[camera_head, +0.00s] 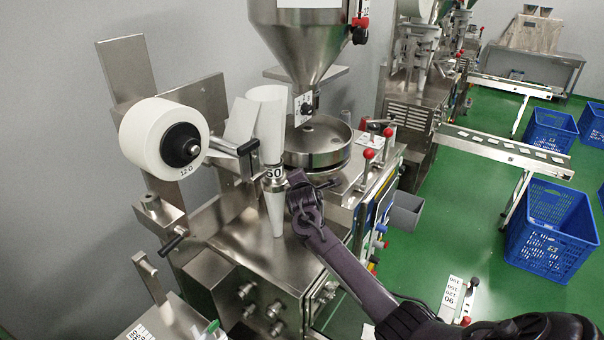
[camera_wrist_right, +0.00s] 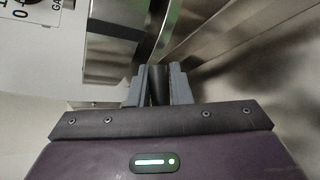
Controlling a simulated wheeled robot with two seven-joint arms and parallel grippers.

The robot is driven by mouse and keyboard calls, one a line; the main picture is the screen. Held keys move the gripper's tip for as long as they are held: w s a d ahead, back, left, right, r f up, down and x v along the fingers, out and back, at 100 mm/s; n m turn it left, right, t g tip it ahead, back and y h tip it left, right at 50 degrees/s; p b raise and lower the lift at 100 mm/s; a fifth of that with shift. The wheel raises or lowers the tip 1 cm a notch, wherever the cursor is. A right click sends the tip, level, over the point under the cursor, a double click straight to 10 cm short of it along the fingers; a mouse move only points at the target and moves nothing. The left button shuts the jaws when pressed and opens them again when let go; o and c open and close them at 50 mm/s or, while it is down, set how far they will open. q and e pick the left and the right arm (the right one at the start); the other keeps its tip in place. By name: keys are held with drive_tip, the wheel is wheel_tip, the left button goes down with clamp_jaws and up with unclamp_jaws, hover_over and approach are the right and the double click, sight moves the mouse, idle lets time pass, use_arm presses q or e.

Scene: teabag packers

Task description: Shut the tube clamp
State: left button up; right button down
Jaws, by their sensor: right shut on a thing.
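The gripper hides much of the clamp's right side, so I cannot tell how far the clamp is closed. My left gripper is not in view.
A white paper roll (camera_head: 150,140) is at the left. A steel hopper (camera_head: 303,35) and a round pan (camera_head: 317,143) stand behind the tube. Red-knobbed levers (camera_head: 369,154) are to the right. Blue crates (camera_head: 550,232) stand on the green floor.

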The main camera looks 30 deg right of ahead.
drive_tip(key=g+y, duration=0.1)
drive_tip(key=f+m+g+y, duration=0.1)
drive_tip(key=y, duration=0.1)
drive_tip(key=shift+f, duration=0.3)
drive_tip(key=shift+s+a+f+m+g+y+b, duration=0.3)
drive_tip(key=shift+a+f+m+g+y+b, duration=0.4)
drive_tip(key=shift+y+b, duration=1.3)
drive_tip(key=shift+s+a+f+m+g+y+b, duration=0.35)
drive_tip(key=shift+a+m+g+y+b, duration=0.65)
drive_tip(key=shift+y+b, duration=1)
drive_tip(key=shift+s+a+f+m+g+y+b, duration=0.25)
drive_tip(key=shift+a+f+m+g+y+b, duration=0.3)
drive_tip(key=shift+g+y+b, duration=1)
drive_tip(key=shift+d+t+y+b, duration=0.1)
drive_tip(key=shift+t+y+b, duration=0.2)
drive_tip(key=shift+t+y, duration=0.2)
drive_tip(key=c, duration=1.3)
unclamp_jaws()
drive_tip(key=shift+c, duration=0.2)
